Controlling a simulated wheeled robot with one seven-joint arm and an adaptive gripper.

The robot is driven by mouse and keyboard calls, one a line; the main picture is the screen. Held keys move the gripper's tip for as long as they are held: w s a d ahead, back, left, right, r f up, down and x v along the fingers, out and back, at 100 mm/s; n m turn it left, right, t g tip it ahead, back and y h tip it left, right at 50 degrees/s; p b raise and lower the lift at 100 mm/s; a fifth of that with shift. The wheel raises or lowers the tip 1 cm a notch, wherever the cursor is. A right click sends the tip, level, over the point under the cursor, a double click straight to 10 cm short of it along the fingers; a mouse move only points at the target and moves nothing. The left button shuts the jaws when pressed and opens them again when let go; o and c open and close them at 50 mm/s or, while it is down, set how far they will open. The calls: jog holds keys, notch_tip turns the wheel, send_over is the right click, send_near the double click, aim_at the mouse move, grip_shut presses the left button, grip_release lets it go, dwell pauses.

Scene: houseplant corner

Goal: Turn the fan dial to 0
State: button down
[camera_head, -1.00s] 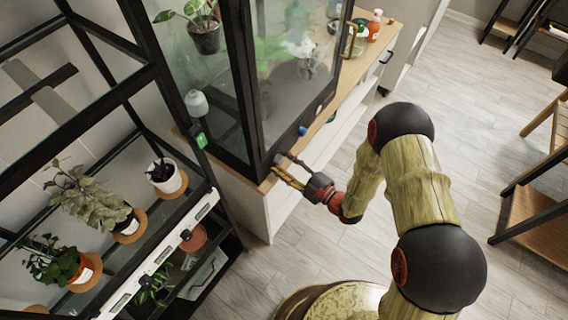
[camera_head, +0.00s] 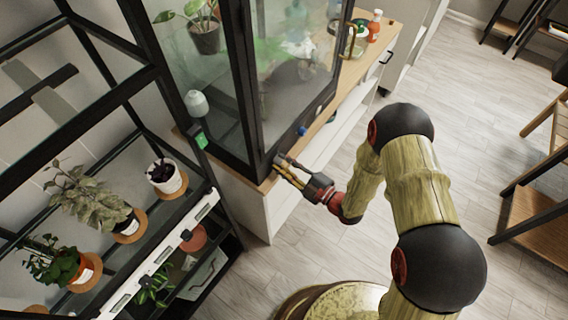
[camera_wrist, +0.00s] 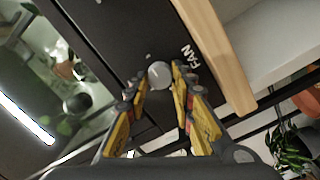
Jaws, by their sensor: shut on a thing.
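The fan dial (camera_wrist: 159,74) is a round light-grey knob on a black panel, with the word FAN printed beside it in the wrist view. My gripper (camera_wrist: 158,80) has one yellow-and-dark finger on each side of the dial, shut on it. In the head view my gripper (camera_head: 281,166) is at the lower front corner of the glass plant cabinet (camera_head: 262,165). The dial is hidden there by the fingers. I cannot read any pointer or number on the dial.
A blue knob (camera_head: 302,131) sits farther along the cabinet's base. The wooden top edge (camera_wrist: 215,55) runs close beside the panel. A black shelf with potted plants (camera_head: 130,225) stands to the left. The floor (camera_head: 330,240) by my arm is clear.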

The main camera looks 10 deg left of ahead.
jog(key=n, duration=0.5)
jog(key=shift+f+y, duration=0.15)
jog(key=shift+y, duration=0.15)
jog(key=n, duration=0.7)
jog(key=n+g+b, duration=0.1)
jog(key=n, duration=0.7)
jog(key=n+g+y+b, duration=0.1)
jog(key=n, duration=0.7)
jog(key=shift+w+d+f, duration=0.15)
jog(key=shift+w+f, duration=0.1)
jog(key=shift+f, duration=0.05)
jog(key=shift+r+n+g+b, duration=0.15)
jog(key=shift+n+b, duration=0.55)
jog(key=shift+n, duration=1.65)
jog(key=shift+n+g+b, duration=0.15)
jog(key=shift+n+b, duration=0.5)
jog(key=shift+n, duration=1.7)
jog(key=shift+w, duration=0.1)
